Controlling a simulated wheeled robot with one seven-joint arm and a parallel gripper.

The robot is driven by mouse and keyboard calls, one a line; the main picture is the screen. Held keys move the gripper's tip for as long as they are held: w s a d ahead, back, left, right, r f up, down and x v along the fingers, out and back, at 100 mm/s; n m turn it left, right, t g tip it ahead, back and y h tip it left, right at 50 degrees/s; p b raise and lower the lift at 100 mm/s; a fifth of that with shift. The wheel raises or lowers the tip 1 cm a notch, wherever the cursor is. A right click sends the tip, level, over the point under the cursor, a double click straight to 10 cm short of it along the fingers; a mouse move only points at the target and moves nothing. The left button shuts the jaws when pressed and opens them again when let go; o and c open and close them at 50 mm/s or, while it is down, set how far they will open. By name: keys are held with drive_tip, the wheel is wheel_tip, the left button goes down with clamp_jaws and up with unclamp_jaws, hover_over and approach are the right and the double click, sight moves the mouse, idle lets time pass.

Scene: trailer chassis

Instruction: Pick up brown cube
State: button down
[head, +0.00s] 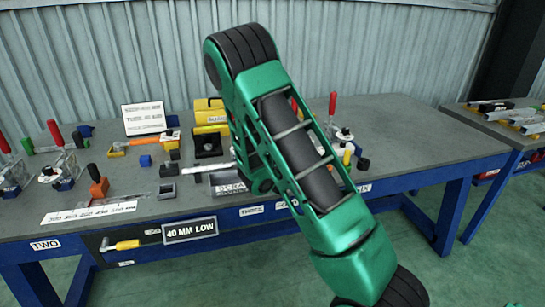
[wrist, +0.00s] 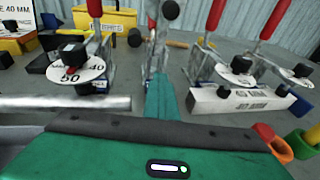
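I cannot make out a brown cube for certain in either view. A small blue cube (head: 145,160) and a dark block (head: 174,155) stand on the left half of the grey table (head: 420,135). My gripper (wrist: 160,88) shows in the wrist view as a narrow green piece pointing forward, low among the tabletop fixtures. I cannot tell whether its fingers are open or shut, and I see nothing held. In the head view my green arm hides the gripper and the middle of the table.
Red-handled clamps (wrist: 213,18) and round black-knobbed dials (wrist: 75,70) crowd ahead. A metal bar (wrist: 65,103) lies left, a white labelled block (wrist: 240,100) right. Orange and green loops (wrist: 280,148) are at far right. The table's right side (head: 450,140) is clear. A second table (head: 505,125) stands right.

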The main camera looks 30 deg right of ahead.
drive_tip(key=s+a+r, duration=0.6)
drive_tip(key=a, duration=0.2)
drive_tip(key=shift+r, duration=0.35)
drive_tip(key=shift+s, duration=0.1)
drive_tip(key=c, duration=0.5)
unclamp_jaws()
